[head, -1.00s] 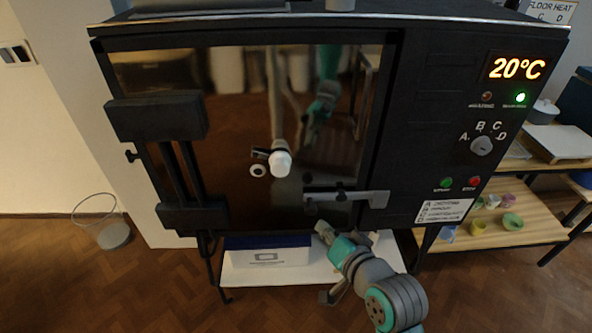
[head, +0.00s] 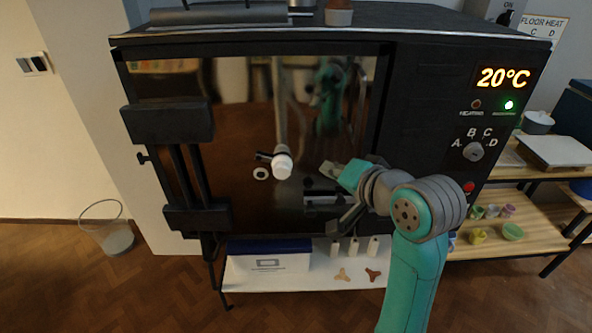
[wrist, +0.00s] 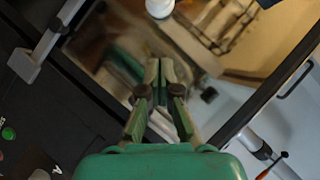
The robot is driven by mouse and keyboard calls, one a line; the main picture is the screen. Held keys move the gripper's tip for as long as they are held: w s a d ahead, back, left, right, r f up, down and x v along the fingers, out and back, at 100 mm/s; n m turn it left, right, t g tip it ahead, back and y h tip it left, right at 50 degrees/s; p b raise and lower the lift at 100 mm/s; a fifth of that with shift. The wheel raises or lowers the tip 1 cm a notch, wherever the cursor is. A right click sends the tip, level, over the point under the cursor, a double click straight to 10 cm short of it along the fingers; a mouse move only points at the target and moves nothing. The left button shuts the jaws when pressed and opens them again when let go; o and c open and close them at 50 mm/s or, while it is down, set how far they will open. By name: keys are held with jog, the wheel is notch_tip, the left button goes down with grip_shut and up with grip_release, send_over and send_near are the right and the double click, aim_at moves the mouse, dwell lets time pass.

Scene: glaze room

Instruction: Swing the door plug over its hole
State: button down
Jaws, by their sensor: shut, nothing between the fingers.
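The door plug (head: 282,166) is a white knob on a short dark pivot piece on the glass of the dark kiln door. It sits just right of the hole (head: 261,173), a small pale ring with a dark middle, and does not cover it. My gripper (head: 327,170) is to the right of the plug, in front of the glass and apart from it. Its fingers are shut and empty. In the wrist view, the plug (wrist: 160,8) is cut by the top edge, beyond the closed fingertips (wrist: 160,66).
The door latch handle (head: 322,200) is just below my gripper, partly hidden by my arm. Large dark hinges (head: 168,123) are on the door's left. A control panel is on the right. A white shelf (head: 315,280) below holds a box and small props.

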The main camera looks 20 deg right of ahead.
dwell(0.4)
send_near(289, 167)
jog(key=w+d, duration=0.2)
jog(key=w, duration=0.3)
jog(key=shift+w+a+f, duration=0.3)
jog(key=shift+a+f, duration=0.25)
jog(key=shift+a, duration=0.1)
jog(key=shift+w+a+f, duration=0.3)
jog(key=shift+a+f, duration=0.3)
jog(key=shift+a, duration=0.05)
jog(key=shift+f, duration=0.1)
jog(key=shift+f+y, duration=0.2)
jog(key=shift+y, duration=0.1)
